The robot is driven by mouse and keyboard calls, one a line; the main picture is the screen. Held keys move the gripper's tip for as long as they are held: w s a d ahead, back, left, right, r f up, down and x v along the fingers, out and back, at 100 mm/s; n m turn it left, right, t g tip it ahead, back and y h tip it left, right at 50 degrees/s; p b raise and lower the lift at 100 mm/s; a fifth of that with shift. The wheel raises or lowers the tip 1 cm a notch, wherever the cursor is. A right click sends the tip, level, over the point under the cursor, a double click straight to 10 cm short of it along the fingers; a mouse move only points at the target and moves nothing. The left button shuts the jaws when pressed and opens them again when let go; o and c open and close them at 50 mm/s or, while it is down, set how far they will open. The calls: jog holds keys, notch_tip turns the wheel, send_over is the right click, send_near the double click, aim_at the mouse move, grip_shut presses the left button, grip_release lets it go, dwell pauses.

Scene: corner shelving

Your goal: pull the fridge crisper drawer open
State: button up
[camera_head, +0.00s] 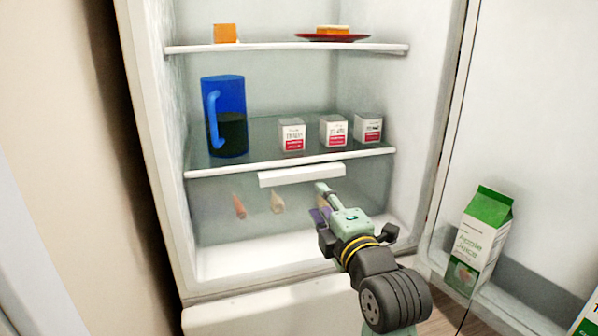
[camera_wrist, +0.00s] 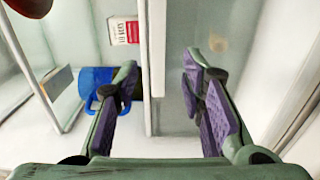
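The crisper drawer (camera_head: 220,215) is a clear bin under the lower fridge shelf, and it looks shut. Its white bar handle (camera_head: 295,177) runs along the top of its front. In the wrist view, a white upright strip (camera_wrist: 157,45) between my fingers looks like the handle beside the shelf edge. My gripper (camera_head: 321,202) is at the right end of the handle, with one finger higher than the other. In the wrist view my gripper (camera_wrist: 160,70) is open, its purple pads apart on either side of the strip. I cannot tell whether either pad touches it.
A blue pitcher (camera_head: 230,100) and several white cartons, one at the left (camera_head: 292,135), stand on the lower shelf. A red plate (camera_head: 332,38) sits on the upper shelf. The open door at right holds a juice carton (camera_head: 478,240). Blurred food (camera_head: 277,203) shows inside the drawer.

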aim_at(304, 179)
jog(key=p+x, duration=0.2)
jog(key=x, duration=0.8)
jog(key=shift+w+a+p, duration=0.15)
jog(key=shift+w+p, duration=0.1)
jog(key=shift+p, duration=0.1)
grip_shut()
jog(key=shift+f, duration=0.1)
dwell(0.3)
